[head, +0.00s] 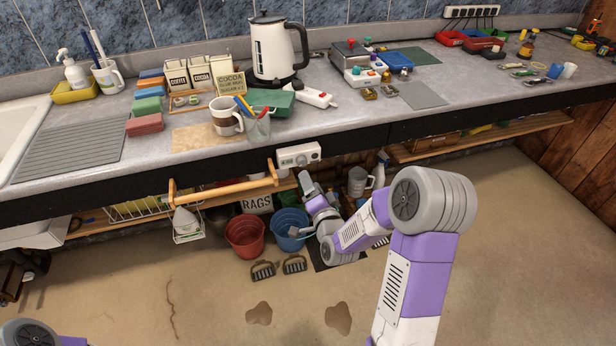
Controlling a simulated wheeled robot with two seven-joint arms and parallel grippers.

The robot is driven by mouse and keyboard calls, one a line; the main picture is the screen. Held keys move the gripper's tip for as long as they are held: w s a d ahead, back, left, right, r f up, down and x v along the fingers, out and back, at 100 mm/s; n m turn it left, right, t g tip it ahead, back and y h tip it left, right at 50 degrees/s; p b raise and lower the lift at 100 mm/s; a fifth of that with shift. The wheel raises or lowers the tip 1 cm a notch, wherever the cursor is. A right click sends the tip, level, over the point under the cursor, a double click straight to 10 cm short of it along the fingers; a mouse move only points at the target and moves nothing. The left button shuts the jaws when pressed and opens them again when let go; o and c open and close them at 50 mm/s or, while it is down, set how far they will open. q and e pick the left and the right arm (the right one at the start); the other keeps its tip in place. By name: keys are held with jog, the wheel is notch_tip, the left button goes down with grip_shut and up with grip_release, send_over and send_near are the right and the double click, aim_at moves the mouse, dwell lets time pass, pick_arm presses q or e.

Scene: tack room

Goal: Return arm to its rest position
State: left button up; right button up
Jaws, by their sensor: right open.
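My right arm comes in from the right, bends at a grey elbow and reaches down and away in front of the counter. My right gripper (305,178) is open and small in the picture, below the counter's front edge. It is close under the white control box with a dial (298,155) in the head view; I cannot tell whether they touch. I see nothing held between its fingers. Of my left arm only a grey and purple part shows at the bottom left corner; its gripper is out of view.
The counter (345,117) holds a kettle (275,50), a mug (226,116), a glass of pencils (258,125) and trays. A wooden rail (225,188) sticks out from its front. Below stand a red bucket (245,236) and a blue bucket (290,228). The floor in front is open, with brown stains.

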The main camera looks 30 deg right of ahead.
jog(key=shift+s, duration=0.1)
dwell(0.4)
jog(key=s+a+f+n+g+y+p, duration=0.3)
jog(key=s+a+f+g, duration=0.15)
jog(key=a+f, duration=0.35)
jog(key=s+a+f+n+g+y+p, duration=0.2)
jog(key=s+a+f+n+g+y, duration=0.25)
jog(key=f, duration=0.45)
jog(key=s+a+f+n+g+p, duration=0.1)
jog(key=s+a+f+n+g, duration=0.1)
jog(key=s, duration=0.5)
jog(key=s+a+f+n+g+p, duration=0.2)
jog(key=s+a+f+g, duration=0.2)
jog(key=s+a+g, duration=0.2)
jog(key=s+a, duration=0.1)
jog(key=a, duration=0.1)
jog(key=shift+s+a+f+n+y, duration=0.25)
jog(key=shift+a+n+y, duration=0.1)
